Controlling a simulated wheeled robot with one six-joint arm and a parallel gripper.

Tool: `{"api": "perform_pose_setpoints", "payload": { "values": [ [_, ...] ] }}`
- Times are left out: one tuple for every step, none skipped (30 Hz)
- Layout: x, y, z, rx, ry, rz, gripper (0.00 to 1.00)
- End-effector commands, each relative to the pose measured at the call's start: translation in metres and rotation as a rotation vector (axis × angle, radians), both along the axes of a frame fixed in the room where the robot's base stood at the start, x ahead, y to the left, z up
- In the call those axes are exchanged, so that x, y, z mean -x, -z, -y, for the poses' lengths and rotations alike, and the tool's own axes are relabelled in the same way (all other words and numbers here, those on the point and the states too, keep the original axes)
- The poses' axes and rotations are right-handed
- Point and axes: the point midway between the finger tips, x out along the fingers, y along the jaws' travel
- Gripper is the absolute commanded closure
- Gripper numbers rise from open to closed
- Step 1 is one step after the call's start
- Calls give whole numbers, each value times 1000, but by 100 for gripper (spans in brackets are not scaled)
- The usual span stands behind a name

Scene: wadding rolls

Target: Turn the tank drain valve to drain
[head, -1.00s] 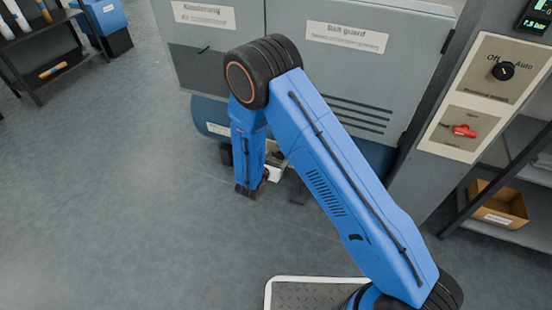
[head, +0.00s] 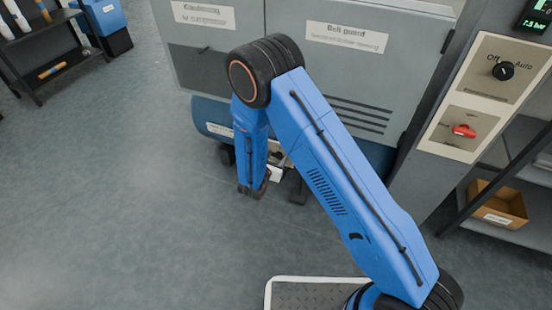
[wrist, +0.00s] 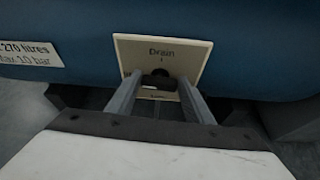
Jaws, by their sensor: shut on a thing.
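The drain valve shows in the wrist view as a dark handle (wrist: 158,84) on a cream plate (wrist: 188,56) marked "Drain", fixed to the blue tank (wrist: 255,50). My gripper (wrist: 157,88) reaches to the plate with one finger on each side of the handle, and it is shut on it. The handle's exact angle is hard to make out in the dark. In the head view the tank (head: 212,118) lies low under the grey cabinet. My arm hides most of the valve there; a bit of the pale plate (head: 275,174) shows beside my forearm.
A control panel (head: 483,95) with a black Off/Auto knob (head: 503,71) and a red handle (head: 464,131) is at the right. A shelf with a cardboard box (head: 497,203) stands below it. A dark rack (head: 55,70) is at upper left. The floor (head: 120,220) at left is clear.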

Motion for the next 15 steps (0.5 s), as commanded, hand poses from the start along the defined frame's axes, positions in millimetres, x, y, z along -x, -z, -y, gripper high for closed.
{"api": "perform_pose_setpoints", "payload": {
  "values": [
    [1, 0, 2, -21, 0, 6, 76],
    [1, 1, 2, -37, 0, 12, 76],
    [1, 1, 2, -62, 1, 21, 76],
    [1, 1, 3, -83, 0, 29, 76],
    [1, 1, 3, -104, 1, 37, 76],
    [2, 1, 4, -136, 0, 47, 76],
    [2, 1, 4, -160, 1, 56, 76],
    [2, 2, 4, -186, 0, 65, 76],
    [2, 2, 5, -220, 0, 78, 75],
    [2, 2, 5, -247, 0, 87, 75],
    [3, 2, 6, -273, 0, 97, 75],
    [3, 2, 6, -309, 0, 110, 75],
    [3, 2, 6, -336, -1, 120, 75],
    [3, 3, 7, -363, 0, 130, 75],
    [3, 3, 7, -400, 0, 142, 75]
  ]
}}
